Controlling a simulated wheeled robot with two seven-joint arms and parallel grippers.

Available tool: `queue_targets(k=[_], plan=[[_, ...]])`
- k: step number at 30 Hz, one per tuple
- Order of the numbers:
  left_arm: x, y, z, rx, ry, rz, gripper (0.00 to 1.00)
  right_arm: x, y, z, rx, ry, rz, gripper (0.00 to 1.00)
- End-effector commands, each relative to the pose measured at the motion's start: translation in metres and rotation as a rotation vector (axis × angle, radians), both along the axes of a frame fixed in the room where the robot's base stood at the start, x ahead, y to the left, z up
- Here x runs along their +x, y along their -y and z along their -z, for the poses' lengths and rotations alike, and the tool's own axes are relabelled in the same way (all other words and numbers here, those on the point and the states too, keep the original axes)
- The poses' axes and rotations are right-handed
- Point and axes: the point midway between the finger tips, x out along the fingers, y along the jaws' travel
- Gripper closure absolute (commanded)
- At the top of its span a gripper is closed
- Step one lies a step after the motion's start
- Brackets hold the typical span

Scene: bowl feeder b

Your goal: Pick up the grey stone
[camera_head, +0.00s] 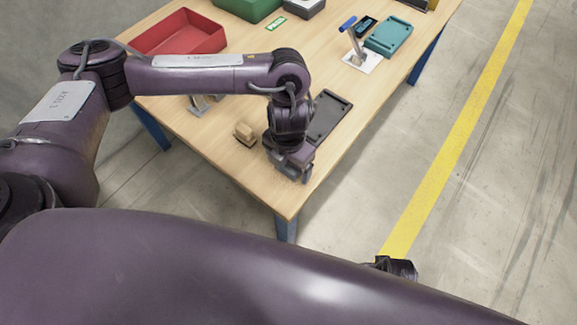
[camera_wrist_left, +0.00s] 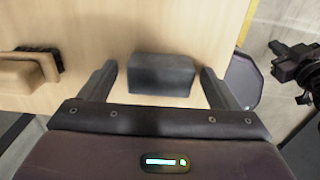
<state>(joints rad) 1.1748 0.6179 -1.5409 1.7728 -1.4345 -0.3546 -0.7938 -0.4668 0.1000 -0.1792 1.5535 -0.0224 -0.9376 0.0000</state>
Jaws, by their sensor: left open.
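The grey stone (camera_wrist_left: 161,74) is a dark grey rectangular block on the wooden table in the left wrist view. It lies between the two fingers of my left gripper (camera_wrist_left: 158,69), with a gap on each side. In the head view my left gripper (camera_head: 292,170) points down over the table's near edge and hides the stone there. The left gripper is open and holds nothing. A dark end of my right arm (camera_head: 396,268) shows at the lower right, off the table; its jaws are not clear.
A wooden brush (camera_head: 245,133) lies just left of the gripper; it also shows in the left wrist view (camera_wrist_left: 22,73). A dark tray (camera_head: 327,118) lies just behind to the right.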

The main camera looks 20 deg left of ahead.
Motion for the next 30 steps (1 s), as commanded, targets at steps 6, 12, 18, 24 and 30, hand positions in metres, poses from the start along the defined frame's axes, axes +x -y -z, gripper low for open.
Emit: queue_targets(k=[6,12,18,24,30], plan=[[0.0002,0.0002,0.0007,0.000,0.001,0.000,0.16,0.0000,-0.0002,-0.0012,0.000,-0.001,-0.001,1.00],[0.0002,0.0002,0.0006,0.000,0.001,0.000,0.41,0.0001,-0.0002,-0.0011,0.000,-0.001,-0.001,1.00],[0.0001,0.0000,0.0006,0.000,0.001,0.000,0.67,0.0004,-0.0004,-0.0013,0.000,0.000,-0.001,1.00],[0.0004,0.0001,0.0002,0.000,0.001,-0.001,0.69,0.0004,-0.0004,-0.0014,0.000,0.000,-0.001,1.00],[0.0006,0.0002,-0.0067,-0.001,0.002,0.000,0.69,0.0016,-0.0002,-0.0023,0.001,0.010,0.000,1.00]])
